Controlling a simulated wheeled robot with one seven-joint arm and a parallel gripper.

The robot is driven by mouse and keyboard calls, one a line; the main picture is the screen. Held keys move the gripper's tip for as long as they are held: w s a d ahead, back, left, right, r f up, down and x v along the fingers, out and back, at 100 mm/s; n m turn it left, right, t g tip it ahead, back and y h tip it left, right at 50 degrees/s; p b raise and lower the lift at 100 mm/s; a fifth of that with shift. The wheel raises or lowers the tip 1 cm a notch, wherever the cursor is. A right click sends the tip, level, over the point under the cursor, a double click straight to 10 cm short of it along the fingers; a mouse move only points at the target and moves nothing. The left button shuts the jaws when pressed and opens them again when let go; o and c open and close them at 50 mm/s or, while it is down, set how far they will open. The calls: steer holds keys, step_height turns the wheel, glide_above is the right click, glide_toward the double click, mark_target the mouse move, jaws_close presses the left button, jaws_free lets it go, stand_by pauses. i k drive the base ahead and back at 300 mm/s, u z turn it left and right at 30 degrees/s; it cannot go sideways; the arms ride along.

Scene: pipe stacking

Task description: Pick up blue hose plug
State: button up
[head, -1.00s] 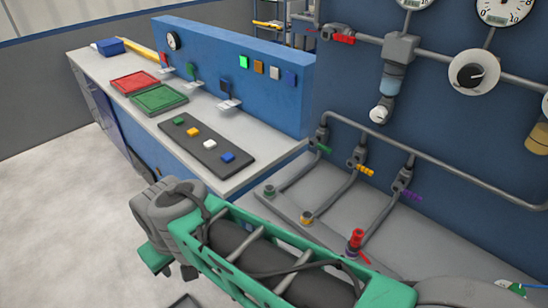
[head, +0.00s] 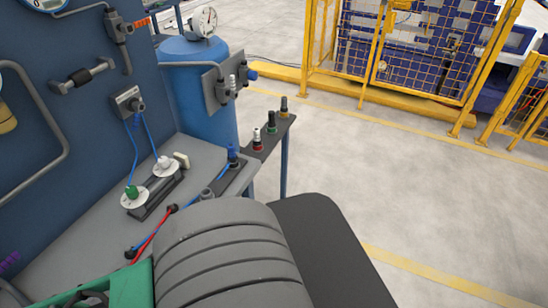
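A blue plug-like fitting (head: 233,156) stands upright at the right end of the grey bench, beside the dark shelf. Thin red and blue hoses (head: 150,238) lie on the bench in front of my arm, with dark ends. I cannot tell whether the blue fitting joins a hose. My gripper is not in view; only large grey and green parts of my arm fill the bottom of the head view and hide part of the bench.
A blue tank (head: 205,90) stands behind. Two white round gauges or discs (head: 134,196) lie on the bench. Open floor is right, before a yellow fence (head: 390,95).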

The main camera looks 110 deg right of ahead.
mark_target(232, 156)
steer(key=z, duration=0.05)
steer(key=k, duration=0.55)
steer(key=u, duration=1.45)
steer(key=k, duration=0.8)
